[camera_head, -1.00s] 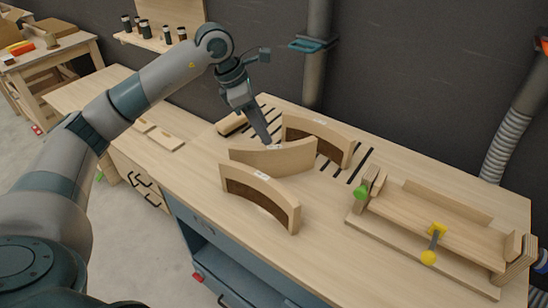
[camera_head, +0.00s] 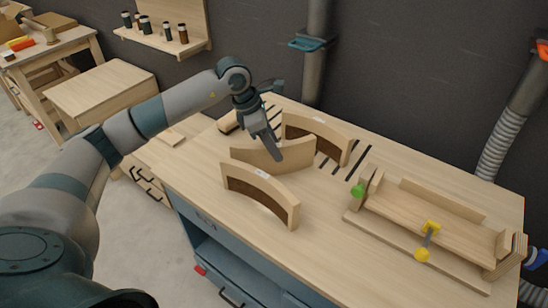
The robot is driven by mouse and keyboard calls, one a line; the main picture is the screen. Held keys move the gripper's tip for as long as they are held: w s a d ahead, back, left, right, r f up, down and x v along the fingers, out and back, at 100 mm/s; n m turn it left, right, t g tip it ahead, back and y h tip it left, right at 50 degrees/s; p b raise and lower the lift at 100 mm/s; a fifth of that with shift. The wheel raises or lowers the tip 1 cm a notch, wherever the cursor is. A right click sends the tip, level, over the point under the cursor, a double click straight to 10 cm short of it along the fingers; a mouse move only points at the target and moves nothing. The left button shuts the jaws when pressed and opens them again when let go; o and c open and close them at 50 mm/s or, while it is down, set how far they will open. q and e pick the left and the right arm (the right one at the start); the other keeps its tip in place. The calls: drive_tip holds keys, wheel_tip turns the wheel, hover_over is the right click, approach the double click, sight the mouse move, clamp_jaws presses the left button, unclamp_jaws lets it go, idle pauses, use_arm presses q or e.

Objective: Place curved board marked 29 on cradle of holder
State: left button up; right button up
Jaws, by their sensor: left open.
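Three curved wooden boards stand on edge on the bench: a front one (camera_head: 262,190), a middle one (camera_head: 245,155) and a back one (camera_head: 325,131). Small pale labels show on the front and back tops, too small to read, so I cannot tell which is 29. My left gripper (camera_head: 278,157) is open, pointing down at the middle board's top edge and hiding part of it. I cannot tell if they touch. The holder (camera_head: 385,226) is a wooden jig at the right with a long trough-like cradle (camera_head: 430,215), a green knob and a yellow clamp. The cradle looks empty.
Dark stripes (camera_head: 330,168) mark the bench behind the boards. A small wooden piece (camera_head: 228,122) lies at the back left. Bare bench top (camera_head: 325,230) lies between the front board and the holder. A wall and pipes stand behind.

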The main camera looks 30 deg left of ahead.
sight(298, 154)
use_arm(q)
drive_tip(key=shift+w+d+f+p, duration=0.15)
drive_tip(key=shift+f+p, duration=0.4)
drive_tip(key=shift+p, duration=0.05)
drive_tip(key=p+x, duration=0.1)
drive_tip(key=x, duration=0.2)
drive_tip(key=shift+w+f+p, duration=0.15)
drive_tip(key=shift+f+p, duration=0.15)
drive_tip(key=shift+f, duration=0.1)
clamp_jaws()
